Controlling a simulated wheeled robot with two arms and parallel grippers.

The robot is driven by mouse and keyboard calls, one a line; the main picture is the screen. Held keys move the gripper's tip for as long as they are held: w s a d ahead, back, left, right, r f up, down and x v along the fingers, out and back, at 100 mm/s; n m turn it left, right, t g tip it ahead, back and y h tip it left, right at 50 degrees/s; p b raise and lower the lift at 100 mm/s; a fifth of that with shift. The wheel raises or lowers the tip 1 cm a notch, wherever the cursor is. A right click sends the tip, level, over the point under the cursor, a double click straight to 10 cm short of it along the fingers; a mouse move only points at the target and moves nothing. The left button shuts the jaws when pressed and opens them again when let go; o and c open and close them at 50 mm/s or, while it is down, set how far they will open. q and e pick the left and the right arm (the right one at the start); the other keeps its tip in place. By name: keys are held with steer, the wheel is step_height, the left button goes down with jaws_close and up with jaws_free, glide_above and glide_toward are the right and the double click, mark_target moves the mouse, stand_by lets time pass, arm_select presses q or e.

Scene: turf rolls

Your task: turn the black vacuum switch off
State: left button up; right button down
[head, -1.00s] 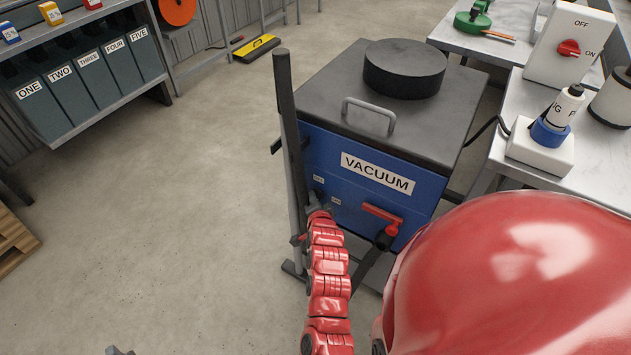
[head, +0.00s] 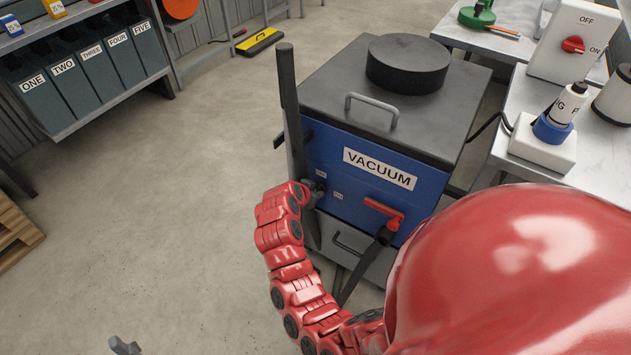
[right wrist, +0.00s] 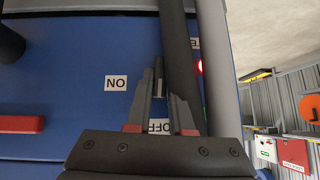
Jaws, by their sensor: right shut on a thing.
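The vacuum is a blue box with a dark lid and a VACUUM label (head: 380,169). My right gripper (head: 316,189) is at the left part of its front panel, beside two small labels. In the right wrist view, the right gripper's fingers (right wrist: 160,98) are closed around a small black part, the vacuum switch (right wrist: 158,80). An ON label (right wrist: 116,83), upside down, is left of the fingers. An OFF label (right wrist: 160,127) is partly hidden between them. I cannot tell the switch's exact setting. A grey tip of my left gripper (head: 124,346) shows at the bottom edge.
A dark upright pole (head: 291,120) stands close by the gripper at the vacuum's left corner. A red-handled valve (head: 383,212) is on the panel to the right. A bench with a red-knobbed OFF/ON box (head: 565,55) stands at right.

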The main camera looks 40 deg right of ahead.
steer(key=shift+g, duration=0.3)
stand_by(0.5)
steer(key=c, duration=0.8)
jaws_free()
steer(key=shift+a, duration=0.1)
steer(key=p+v, duration=0.1)
steer(key=v, duration=1.6)
steer(key=shift+a+p, duration=0.25)
steer(key=shift+p, duration=0.15)
steer(key=shift+w, duration=0.15)
